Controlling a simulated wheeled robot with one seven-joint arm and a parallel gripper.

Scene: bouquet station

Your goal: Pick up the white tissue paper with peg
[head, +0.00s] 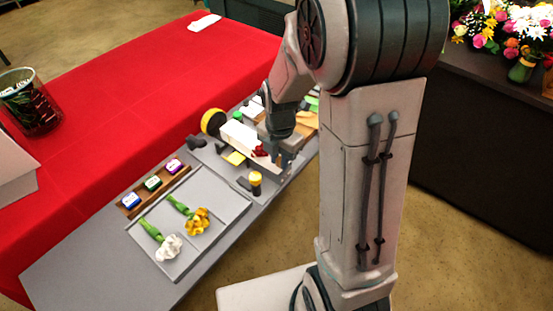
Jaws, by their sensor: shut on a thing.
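A white block-like piece (238,135), which looks like the white tissue paper, is among the items at the far part of the grey table. My gripper (283,158) is over this cluster, at the right end of the white piece. The gripper looks shut on the end of it, though the fingers are small and partly hidden by my arm. A small red thing (260,151) shows beside the gripper, against the white piece. I cannot make out the peg clearly. Whether the white piece is lifted or still resting cannot be told.
A grey tray (225,190) holds a white and a yellow flower with green stems. A wooden rack (130,211) holds three small labelled blocks. A yellow-and-black round item (213,121) and a yellow-topped one (255,180) stand near the gripper. A red-covered table (110,115) lies behind.

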